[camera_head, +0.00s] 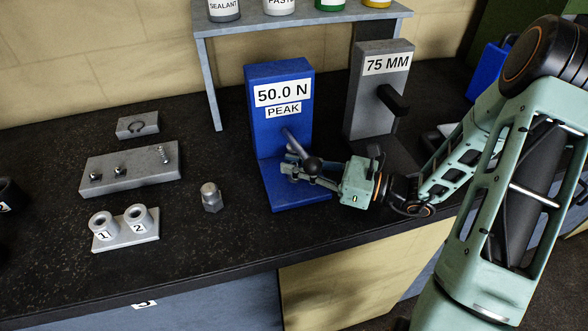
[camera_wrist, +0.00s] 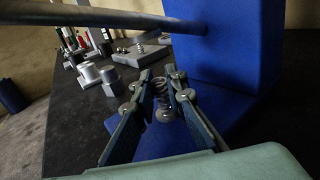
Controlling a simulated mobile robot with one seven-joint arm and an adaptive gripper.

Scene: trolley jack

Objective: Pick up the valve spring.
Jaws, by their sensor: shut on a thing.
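The valve spring (camera_wrist: 161,92) is a small metal coil, upright between the two fingers of my gripper (camera_wrist: 160,98) in the wrist view. The fingers are shut on it, one on each side. It is over the blue base of the spring tester (camera_wrist: 190,125); I cannot tell whether its lower end touches the base. In the head view my gripper (camera_head: 288,168) is at the front of the blue tester (camera_head: 280,85), labelled 50.0 N PEAK, just above its foot. The spring is too small and covered to make out there.
The tester's lever (camera_head: 292,140), with a dark knob, passes close to my gripper. A grey 75 MM stand (camera_head: 378,95) is to the right. A grey block (camera_head: 130,172) with small parts, a holder with cups 1 and 2 (camera_head: 126,236) and a hexagonal metal piece (camera_head: 211,197) are left.

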